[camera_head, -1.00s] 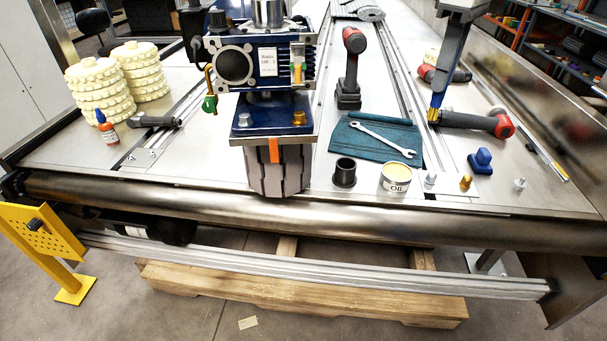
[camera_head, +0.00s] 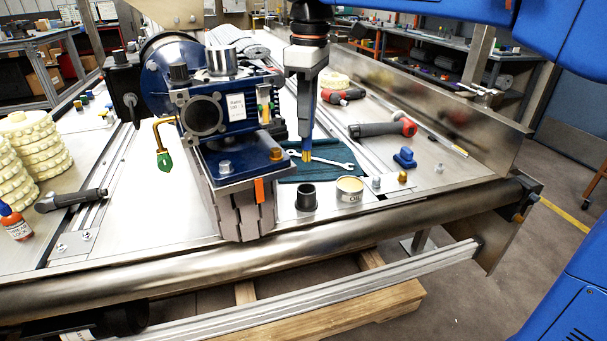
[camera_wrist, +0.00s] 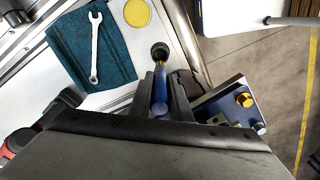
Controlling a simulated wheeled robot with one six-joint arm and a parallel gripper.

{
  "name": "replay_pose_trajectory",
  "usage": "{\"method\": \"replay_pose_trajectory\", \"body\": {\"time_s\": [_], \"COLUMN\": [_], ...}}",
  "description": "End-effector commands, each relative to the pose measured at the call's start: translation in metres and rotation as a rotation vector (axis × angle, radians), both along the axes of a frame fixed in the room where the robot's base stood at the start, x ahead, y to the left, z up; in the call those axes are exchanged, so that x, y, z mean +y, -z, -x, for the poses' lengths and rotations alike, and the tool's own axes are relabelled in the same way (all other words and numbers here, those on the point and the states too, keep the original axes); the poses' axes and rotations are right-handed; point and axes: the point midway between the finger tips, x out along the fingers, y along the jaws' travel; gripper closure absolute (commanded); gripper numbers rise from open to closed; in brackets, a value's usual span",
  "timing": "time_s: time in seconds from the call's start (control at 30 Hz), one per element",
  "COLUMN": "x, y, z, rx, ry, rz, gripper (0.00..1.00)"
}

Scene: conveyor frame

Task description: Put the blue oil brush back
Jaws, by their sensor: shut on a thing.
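The blue oil brush (camera_head: 307,118) hangs upright, yellow tip down, from my gripper (camera_head: 305,75). My gripper is shut on its upper part. The tip is in front of the teal cloth in the head view and appears to be in the air. A black cup (camera_head: 306,197) stands near the front edge of the bench, lower in the head view than the tip. In the wrist view the blue brush (camera_wrist: 160,92) sits between the fingers (camera_wrist: 160,82), and the black cup (camera_wrist: 160,50) shows just beyond it. Whether tip and cup are lined up is unclear.
An open oil can (camera_head: 350,189) stands right of the cup. A wrench (camera_head: 330,163) lies on the teal cloth (camera_head: 286,172). A blue motor unit on a grey stand (camera_head: 240,212) rises close on the left. Bolts and a blue knob (camera_head: 405,158) are to the right.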

Motion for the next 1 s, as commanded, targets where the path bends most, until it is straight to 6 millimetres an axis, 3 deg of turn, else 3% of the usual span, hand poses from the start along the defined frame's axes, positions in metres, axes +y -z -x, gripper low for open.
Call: {"method": "replay_pose_trajectory", "body": {"time_s": [0.1,0.3,0.63,0.9,1.0], "x": [0.000,0.000,0.000,0.000,0.000], "y": [0.027,0.064,0.086,0.119,0.121], "z": [0.001,0.000,0.000,0.000,0.000], "rx": [0.003,0.001,0.001,0.001,-0.001], "ry": [0.000,0.000,0.000,0.000,0.000], "rz": [0.002,0.001,0.001,0.001,-0.001], "gripper": [1.00,1.00,1.00,1.00,1.00]}}
